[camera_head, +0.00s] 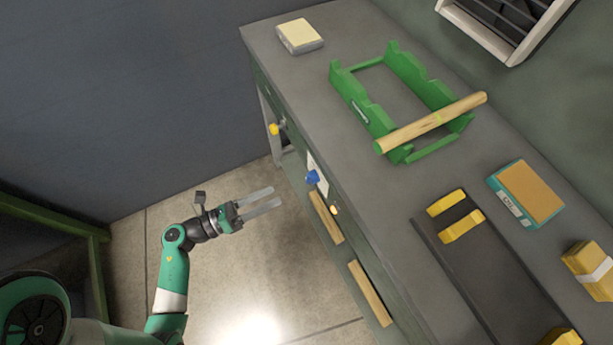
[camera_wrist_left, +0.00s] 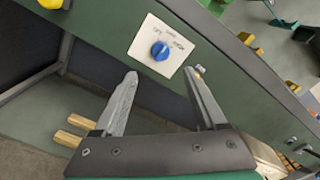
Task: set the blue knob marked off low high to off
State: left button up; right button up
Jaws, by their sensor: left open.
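The blue knob (camera_head: 312,177) sits on a pale plate on the front face of the grey-topped bench. In the left wrist view the blue knob (camera_wrist_left: 159,52) is near the top middle, on a white plate (camera_wrist_left: 147,39) with small lettering around the knob's upper side. A light mark shows on the knob, but I cannot tell surely which word it points at. My left gripper (camera_head: 277,196) is open and empty, its fingers pointing at the bench front, apart from the knob. In the left wrist view its fingertips (camera_wrist_left: 161,73) lie either side, below the knob.
Floor before the bench is clear.

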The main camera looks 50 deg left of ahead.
aim_at(311, 178)
pick_arm(q)
jog(key=b+x, duration=0.2)
jog(key=x, duration=0.9)
jog(key=shift+d, duration=0.1)
grip_shut()
